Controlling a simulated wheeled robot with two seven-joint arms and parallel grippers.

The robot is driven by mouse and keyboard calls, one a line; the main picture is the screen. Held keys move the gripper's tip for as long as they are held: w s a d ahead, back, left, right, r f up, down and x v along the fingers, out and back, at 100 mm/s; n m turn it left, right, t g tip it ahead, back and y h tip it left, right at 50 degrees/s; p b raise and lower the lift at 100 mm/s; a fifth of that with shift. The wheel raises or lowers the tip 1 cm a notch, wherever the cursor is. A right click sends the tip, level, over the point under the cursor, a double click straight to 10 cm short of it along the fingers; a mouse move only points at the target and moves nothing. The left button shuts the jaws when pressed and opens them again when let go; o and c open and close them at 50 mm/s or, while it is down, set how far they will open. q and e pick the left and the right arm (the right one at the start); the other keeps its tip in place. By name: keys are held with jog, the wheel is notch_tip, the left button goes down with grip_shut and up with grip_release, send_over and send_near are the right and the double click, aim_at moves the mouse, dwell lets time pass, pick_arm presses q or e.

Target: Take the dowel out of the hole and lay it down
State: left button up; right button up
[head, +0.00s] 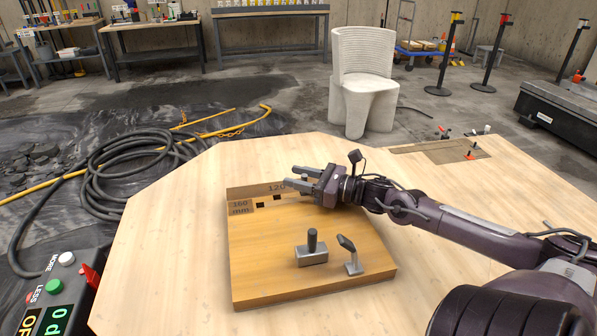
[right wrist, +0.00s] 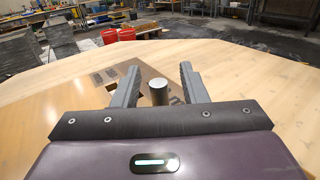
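A wooden board (head: 290,285) lies on the pale table, with small square dark holes near its far left edge and size labels on a raised strip (head: 245,192). My right gripper (head: 290,176) is over the far edge of the board, its fingers pointing left. The dowel is not clear in the head view. My left gripper is not in view.
A grey block with a dark upright handle (head: 311,248) and a tilted dark-handled tool (head: 349,254) stand on the board's near right. A control box (head: 55,290) is at the lower left. The pale table is bare left of the board (head: 170,240).

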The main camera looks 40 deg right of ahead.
jog(key=shift+w+a, duration=0.2)
jog(key=shift+w, duration=0.1)
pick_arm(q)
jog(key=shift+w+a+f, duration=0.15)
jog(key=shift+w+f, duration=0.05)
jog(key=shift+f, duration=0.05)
pick_arm(e)
jog(key=shift+s, duration=0.15)
jog(key=shift+c, duration=0.2)
grip_shut()
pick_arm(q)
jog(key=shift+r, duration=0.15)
pick_arm(e)
jog(key=shift+r, duration=0.2)
jog(key=shift+r, duration=0.1)
jog(key=shift+r+p, duration=0.3)
jog(key=shift+p, duration=0.25)
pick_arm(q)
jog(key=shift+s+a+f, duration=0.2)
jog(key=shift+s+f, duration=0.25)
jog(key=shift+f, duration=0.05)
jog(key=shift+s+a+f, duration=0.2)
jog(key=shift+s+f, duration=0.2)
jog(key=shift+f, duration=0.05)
pick_arm(e)
jog(key=shift+r, duration=0.15)
